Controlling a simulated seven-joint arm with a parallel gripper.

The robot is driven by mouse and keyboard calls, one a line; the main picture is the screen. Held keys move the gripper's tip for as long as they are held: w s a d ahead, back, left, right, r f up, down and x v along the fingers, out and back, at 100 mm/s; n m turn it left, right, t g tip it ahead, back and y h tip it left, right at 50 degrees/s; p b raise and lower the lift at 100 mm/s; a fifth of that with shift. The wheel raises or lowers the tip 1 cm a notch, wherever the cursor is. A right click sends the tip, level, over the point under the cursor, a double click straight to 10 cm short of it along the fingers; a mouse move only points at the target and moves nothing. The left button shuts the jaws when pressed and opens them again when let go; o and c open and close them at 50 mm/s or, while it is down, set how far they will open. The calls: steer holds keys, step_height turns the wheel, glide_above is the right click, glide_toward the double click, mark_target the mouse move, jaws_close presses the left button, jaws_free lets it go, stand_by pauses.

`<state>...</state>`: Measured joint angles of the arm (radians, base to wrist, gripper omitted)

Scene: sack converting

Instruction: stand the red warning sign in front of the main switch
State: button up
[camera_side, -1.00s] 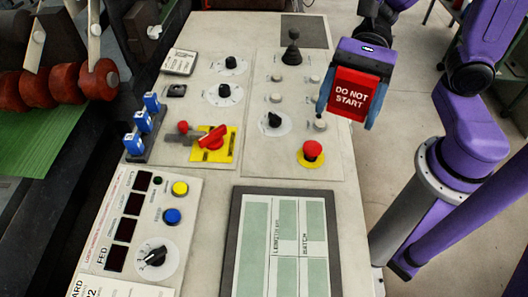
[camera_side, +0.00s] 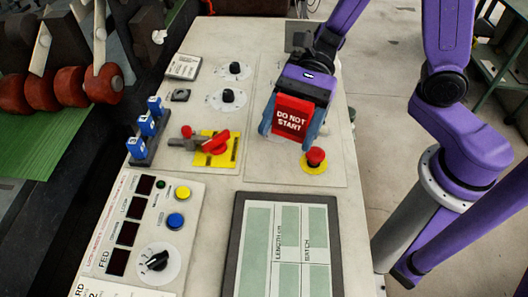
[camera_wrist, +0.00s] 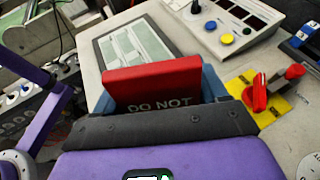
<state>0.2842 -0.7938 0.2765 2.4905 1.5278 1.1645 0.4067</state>
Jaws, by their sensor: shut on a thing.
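The red warning sign (camera_side: 291,117), lettered DO NOT START, is held upright in my gripper (camera_side: 292,128), whose blue fingers close on its sides. In the side view it is over the right panel, left of and a little behind the red mushroom button. In the wrist view the sign (camera_wrist: 152,80) fills the middle, between the blue fingers (camera_wrist: 160,88). The main switch, a red rotary handle on a yellow plate (camera_side: 226,160), lies to the left of the sign in the side view. It also shows in the wrist view (camera_wrist: 258,94), to the right of the sign.
The red mushroom button (camera_side: 316,157) stands close by the sign. Blue padlocks (camera_side: 147,125) stand in a rack left of the switch. Two black knobs (camera_side: 228,95) are behind it. The framed chart (camera_side: 283,250) lies in front. Bare panel lies between switch and chart.

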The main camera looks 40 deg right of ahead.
glide_above(264, 168)
step_height(264, 168, down, 5)
steer(key=shift+f, duration=1.65)
steer(key=shift+f, duration=0.4)
